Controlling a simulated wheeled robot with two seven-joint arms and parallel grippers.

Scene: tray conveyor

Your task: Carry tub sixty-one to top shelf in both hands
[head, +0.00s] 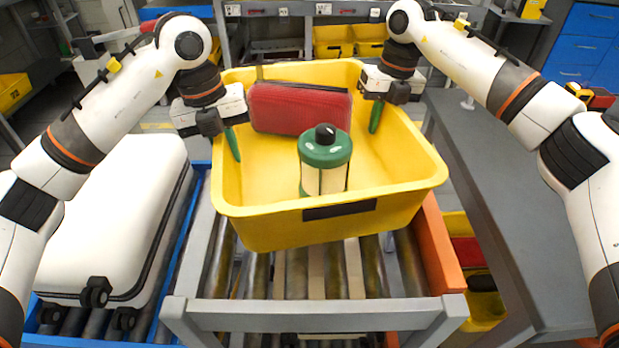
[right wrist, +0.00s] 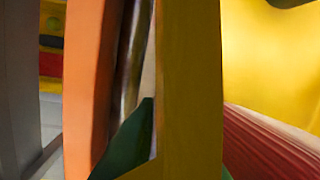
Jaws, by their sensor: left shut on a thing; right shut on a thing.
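The yellow tub (head: 270,225) is in front of me over the roller conveyor, looking raised above the rollers. Its dark front label (head: 340,209) shows no readable number. Inside are a red case (head: 300,108) at the back and a green-topped canister (head: 325,150) with a black knob, upright near the middle. My left gripper (head: 227,142) is shut on the left wall, one green finger inside. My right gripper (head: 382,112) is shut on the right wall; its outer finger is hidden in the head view. The right wrist view shows the tub wall (right wrist: 188,100) edge-on beside a green finger.
A white suitcase (head: 115,215) lies on a blue-railed conveyor at left. The conveyor under the tub has an orange side rail (head: 440,250). A grey counter (head: 510,190) stands at right. Behind is a grey rack with yellow bins (head: 333,42) on a lower level.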

